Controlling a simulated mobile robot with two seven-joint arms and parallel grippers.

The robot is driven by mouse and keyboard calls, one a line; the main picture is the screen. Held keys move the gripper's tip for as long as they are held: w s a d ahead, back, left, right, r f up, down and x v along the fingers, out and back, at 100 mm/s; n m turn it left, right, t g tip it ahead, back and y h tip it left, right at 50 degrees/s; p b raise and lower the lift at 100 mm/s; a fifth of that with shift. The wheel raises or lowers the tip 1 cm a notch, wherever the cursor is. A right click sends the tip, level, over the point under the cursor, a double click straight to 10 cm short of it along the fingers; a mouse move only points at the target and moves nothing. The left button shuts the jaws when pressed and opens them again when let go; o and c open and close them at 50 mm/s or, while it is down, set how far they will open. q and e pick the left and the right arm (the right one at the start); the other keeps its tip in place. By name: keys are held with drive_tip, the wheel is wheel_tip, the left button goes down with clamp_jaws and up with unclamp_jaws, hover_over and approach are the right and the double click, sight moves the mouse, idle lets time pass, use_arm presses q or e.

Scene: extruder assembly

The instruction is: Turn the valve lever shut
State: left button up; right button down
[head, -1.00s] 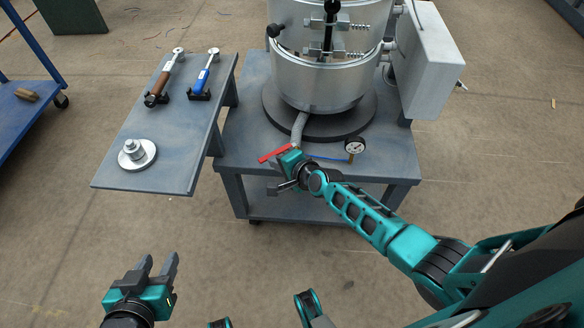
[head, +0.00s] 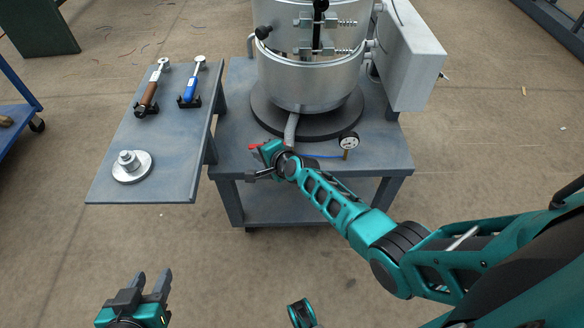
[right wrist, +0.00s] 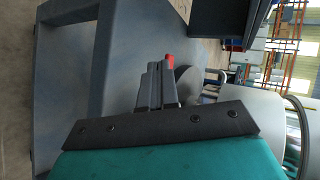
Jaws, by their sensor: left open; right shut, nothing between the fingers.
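The valve lever (head: 254,146) is red. In the head view only a short piece shows, beside my right gripper at the front of the table under the silver vessel. In the right wrist view a small red piece (right wrist: 169,57) shows just past the fingertips; I cannot tell whether they touch it. My right gripper (head: 267,151) is shut and empty, with its two fingers together in the right wrist view (right wrist: 158,75). The gripper hides most of the lever and the valve. My left gripper (head: 150,278) is open and empty at the bottom left, away from the tables.
The silver vessel (head: 305,85) stands on the grey table (head: 375,155). A bent pipe (head: 291,128) and a gauge (head: 349,141) are near the valve. A side table (head: 180,145) holds a brown-handled tool (head: 147,97), a blue-handled tool (head: 189,90) and a metal flange (head: 131,166).

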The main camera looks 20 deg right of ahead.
drive_tip(key=shift+w+b, duration=0.7)
drive_tip(key=shift+w, duration=0.75)
drive_tip(key=shift+d, duration=0.2)
drive_tip(key=shift+s+d, duration=0.2)
drive_tip(key=shift+d, duration=0.5)
drive_tip(key=shift+s, duration=0.1)
